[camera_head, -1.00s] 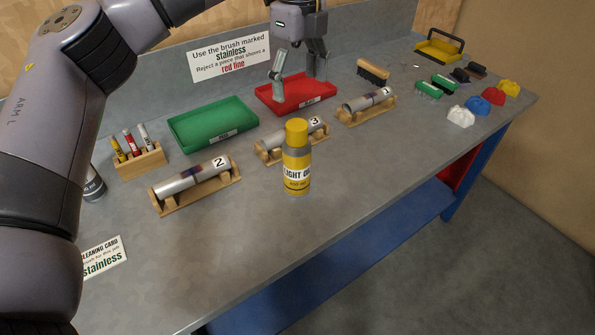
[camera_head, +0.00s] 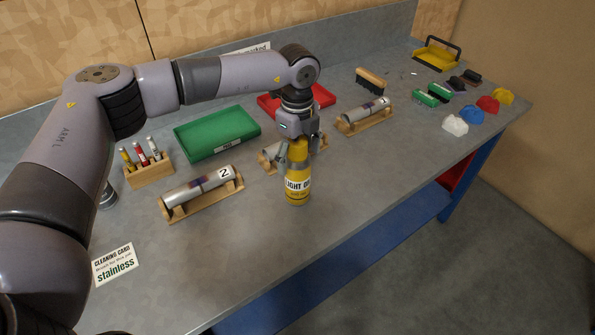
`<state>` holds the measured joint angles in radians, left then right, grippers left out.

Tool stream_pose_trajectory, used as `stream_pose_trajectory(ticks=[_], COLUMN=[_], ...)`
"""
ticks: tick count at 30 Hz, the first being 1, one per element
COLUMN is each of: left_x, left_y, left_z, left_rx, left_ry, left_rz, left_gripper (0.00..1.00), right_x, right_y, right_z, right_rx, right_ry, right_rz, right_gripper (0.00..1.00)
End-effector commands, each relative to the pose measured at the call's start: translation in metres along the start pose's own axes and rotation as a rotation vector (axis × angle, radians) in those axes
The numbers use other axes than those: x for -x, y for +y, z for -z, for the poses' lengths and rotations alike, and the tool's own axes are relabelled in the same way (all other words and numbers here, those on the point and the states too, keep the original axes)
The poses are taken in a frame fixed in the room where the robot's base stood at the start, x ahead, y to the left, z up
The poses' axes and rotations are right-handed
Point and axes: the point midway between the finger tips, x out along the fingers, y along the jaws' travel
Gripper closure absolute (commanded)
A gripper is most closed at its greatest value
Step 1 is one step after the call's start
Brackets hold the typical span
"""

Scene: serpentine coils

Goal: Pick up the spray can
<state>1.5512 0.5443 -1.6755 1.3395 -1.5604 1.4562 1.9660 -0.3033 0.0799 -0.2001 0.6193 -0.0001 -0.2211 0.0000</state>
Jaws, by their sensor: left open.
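A yellow and grey can lettered "LIGHT OIL" (camera_head: 297,188) stands upright near the middle of the bench. My left gripper (camera_head: 298,148) points down over its top, open, with its fingers at the sides of the yellow cap. I cannot tell whether the fingers touch the cap. The can's base rests on the bench. Another can (camera_head: 107,198) stands at the left, mostly hidden by my left arm. My right gripper is not in view.
Tube pieces lie on wooden cradles, one marked 2 (camera_head: 200,191), one at right (camera_head: 365,115) and one partly behind my gripper. A green tray (camera_head: 215,133) and red tray (camera_head: 325,96) stand behind. Brushes and coloured lumps fill the right end.

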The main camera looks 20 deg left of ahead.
Motion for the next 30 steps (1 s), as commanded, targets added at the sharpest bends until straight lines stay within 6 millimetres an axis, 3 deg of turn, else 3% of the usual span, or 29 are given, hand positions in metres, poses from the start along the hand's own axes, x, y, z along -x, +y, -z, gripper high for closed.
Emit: stream_pose_trajectory(ticks=[4,12,30], left_x=[-0.013,-0.017,-0.016], left_y=[0.0,-0.001,0.0], left_z=[0.0,0.0,0.001], left_rx=[0.0,0.0,0.0], left_ry=[0.0,0.0,0.0], left_rz=[0.0,0.002,0.002], left_gripper=[0.22,0.24,0.64], right_x=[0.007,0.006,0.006], right_y=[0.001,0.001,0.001], right_z=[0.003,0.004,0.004], right_rx=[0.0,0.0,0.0], right_ry=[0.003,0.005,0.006], right_rz=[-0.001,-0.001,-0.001], right_gripper=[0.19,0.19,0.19])
